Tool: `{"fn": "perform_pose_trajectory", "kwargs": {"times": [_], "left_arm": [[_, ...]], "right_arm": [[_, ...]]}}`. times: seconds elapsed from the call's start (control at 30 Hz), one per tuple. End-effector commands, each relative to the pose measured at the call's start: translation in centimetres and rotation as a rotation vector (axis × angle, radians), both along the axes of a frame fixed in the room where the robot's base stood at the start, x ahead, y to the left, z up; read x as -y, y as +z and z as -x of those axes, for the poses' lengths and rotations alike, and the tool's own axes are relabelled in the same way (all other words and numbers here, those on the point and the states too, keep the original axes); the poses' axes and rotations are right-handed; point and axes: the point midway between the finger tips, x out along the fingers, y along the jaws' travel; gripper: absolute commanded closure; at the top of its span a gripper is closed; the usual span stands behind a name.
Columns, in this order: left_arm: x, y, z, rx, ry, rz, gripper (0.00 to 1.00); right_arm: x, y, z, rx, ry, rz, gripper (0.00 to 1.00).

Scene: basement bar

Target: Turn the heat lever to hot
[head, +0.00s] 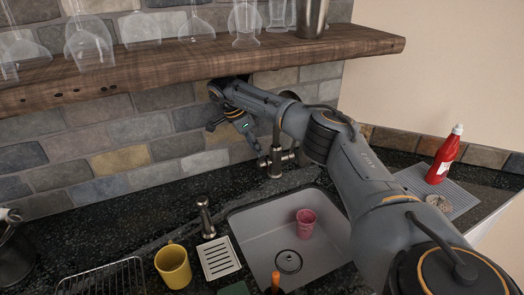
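The metal faucet (275,168) stands on the counter behind the sink, and my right forearm covers its upper part. My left gripper is not in view.
The grey sink (250,228) holds a pink cup (305,222). A yellow mug (173,266), a soap dispenser (206,218) and a wire rack (103,280) stand left. A red bottle (444,156) stands right. The shelf (165,65) with glasses overhangs the gripper.

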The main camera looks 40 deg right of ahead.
Motion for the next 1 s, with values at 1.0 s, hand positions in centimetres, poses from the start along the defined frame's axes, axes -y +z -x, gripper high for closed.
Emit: {"fn": "perform_pose_trajectory", "kwargs": {"times": [1.0], "left_arm": [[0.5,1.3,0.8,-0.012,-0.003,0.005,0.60]], "right_arm": [[2.3,-4.7,0.8,0.000,0.001,-0.001,1.00]]}}
